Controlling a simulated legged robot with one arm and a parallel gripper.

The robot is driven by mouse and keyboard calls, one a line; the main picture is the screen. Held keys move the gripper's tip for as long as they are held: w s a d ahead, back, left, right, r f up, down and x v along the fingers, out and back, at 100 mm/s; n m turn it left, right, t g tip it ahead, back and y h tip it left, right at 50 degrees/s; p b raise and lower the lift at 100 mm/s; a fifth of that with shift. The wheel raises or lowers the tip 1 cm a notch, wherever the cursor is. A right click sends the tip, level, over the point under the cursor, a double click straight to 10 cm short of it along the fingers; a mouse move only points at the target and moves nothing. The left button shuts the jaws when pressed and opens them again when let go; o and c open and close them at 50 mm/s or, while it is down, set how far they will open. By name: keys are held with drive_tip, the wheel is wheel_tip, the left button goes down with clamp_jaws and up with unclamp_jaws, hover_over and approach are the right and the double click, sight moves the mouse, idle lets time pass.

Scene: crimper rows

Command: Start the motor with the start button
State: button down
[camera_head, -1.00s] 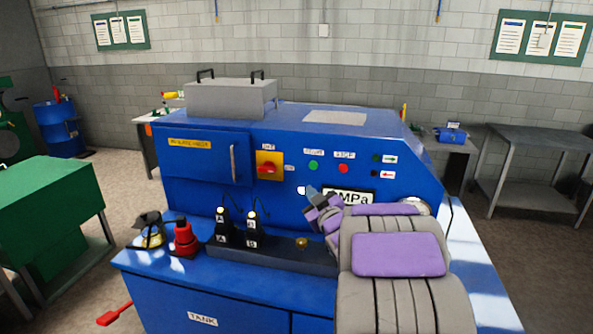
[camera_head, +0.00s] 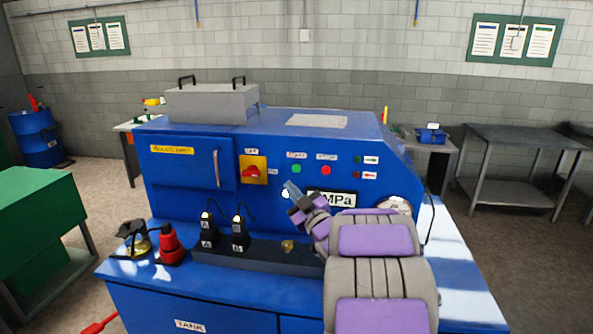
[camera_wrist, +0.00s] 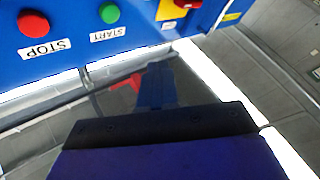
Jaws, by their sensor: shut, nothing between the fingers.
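The green start button (camera_head: 297,169) sits on the blue front panel of the machine, under a START label. It also shows at the top of the wrist view (camera_wrist: 109,13), where the labels appear upside down. The red stop button (camera_head: 326,170) is to its right in the head view and to its left in the wrist view (camera_wrist: 33,23). My gripper (camera_head: 291,188) is shut and empty. Its tip appears just below the start button in the head view; whether it touches the panel cannot be told. The button is not covered.
A red rotary switch on a yellow plate (camera_head: 251,172) is left of the buttons. An MPa display (camera_head: 338,198) is partly behind my arm. Black levers (camera_head: 239,233) and a red bottle-like item (camera_head: 170,247) stand on the ledge below. A grey box (camera_head: 211,102) tops the machine.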

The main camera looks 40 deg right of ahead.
sight(296, 168)
drive_tip(key=shift+w+d+r+p, duration=0.1)
drive_tip(key=shift+w+d+p, duration=0.5)
drive_tip(key=shift+w+d, duration=0.9)
drive_tip(key=shift+w+d+p, duration=0.6)
drive_tip(key=shift+w+d, duration=0.65)
drive_tip(key=shift+d, duration=0.35)
drive_tip(key=shift+w, duration=0.1)
drive_tip(key=shift+w+d, duration=0.1)
drive_tip(key=shift+d, duration=0.1)
drive_tip(key=shift+w+d+p, duration=0.3)
drive_tip(key=shift+d+p, duration=0.05)
idle(0.7)
drive_tip(key=shift+s+a+b, duration=0.3)
drive_tip(key=shift+s+a, duration=0.25)
drive_tip(key=shift+a, duration=0.15)
drive_tip(key=shift+s, duration=0.1)
